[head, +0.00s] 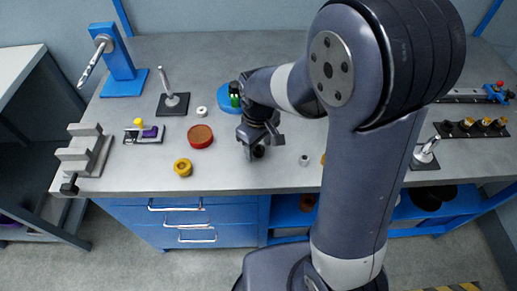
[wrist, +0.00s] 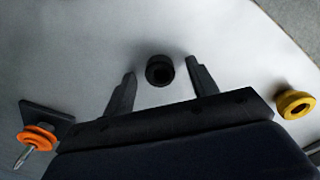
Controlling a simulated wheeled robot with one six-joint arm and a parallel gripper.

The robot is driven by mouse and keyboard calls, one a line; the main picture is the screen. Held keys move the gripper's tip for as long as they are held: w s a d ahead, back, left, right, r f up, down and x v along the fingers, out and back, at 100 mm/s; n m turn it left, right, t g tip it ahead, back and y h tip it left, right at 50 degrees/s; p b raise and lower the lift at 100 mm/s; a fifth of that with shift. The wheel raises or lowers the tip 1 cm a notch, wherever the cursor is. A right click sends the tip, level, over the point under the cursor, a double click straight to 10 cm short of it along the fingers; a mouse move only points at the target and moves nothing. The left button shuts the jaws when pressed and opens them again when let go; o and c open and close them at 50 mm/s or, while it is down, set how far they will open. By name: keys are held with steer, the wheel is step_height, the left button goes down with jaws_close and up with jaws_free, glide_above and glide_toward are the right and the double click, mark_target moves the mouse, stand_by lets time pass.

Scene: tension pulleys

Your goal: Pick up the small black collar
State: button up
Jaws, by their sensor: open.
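The small black collar (wrist: 160,70) is a short dark ring with a hole. In the wrist view it lies on the grey tabletop between the tips of my open fingers, nearer the right finger, with no clear contact. In the head view the collar (head: 259,151) shows as a dark spot just beside the fingers. My gripper (head: 258,143) is low over the middle of the workbench, pointing down. In the wrist view my gripper (wrist: 160,84) is open and empty, with a finger on each side of the collar.
A yellow ring (head: 183,167) and a red round dish (head: 200,136) lie left of my gripper. A small light collar (head: 304,160) lies to its right. In the wrist view an orange pulley (wrist: 38,137) on a dark base is at left. The bench front (head: 230,188) is clear.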

steer(key=c, duration=1)
step_height(320, 180, up, 10)
steer(key=shift+r, duration=0.1)
